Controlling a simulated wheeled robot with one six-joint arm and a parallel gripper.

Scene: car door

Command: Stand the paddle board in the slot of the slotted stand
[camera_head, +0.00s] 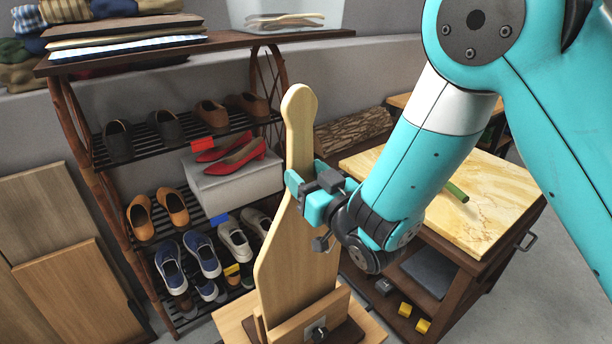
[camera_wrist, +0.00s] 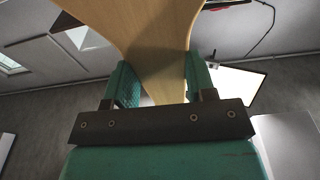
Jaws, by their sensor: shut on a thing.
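The paddle board (camera_head: 297,250), light wood with a narrow rounded handle at the top, stands nearly upright in the head view. My gripper (camera_head: 300,188) is shut on it at the shoulder where the handle widens. In the wrist view the paddle board (camera_wrist: 160,35) passes between the two teal fingers of my gripper (camera_wrist: 160,85). The slotted stand (camera_head: 312,312) is wooden, with a dark knob on its front wall. The board's lower end goes down behind that front wall; its bottom edge is hidden, so I cannot tell whether it rests on the slot's floor.
A shoe rack (camera_head: 75,120) with several pairs of shoes and a white box (camera_head: 232,185) stands behind, at left. A marble-topped bench (camera_head: 490,215) is close on the right, under my arm. Wooden panels (camera_head: 75,295) lean at far left.

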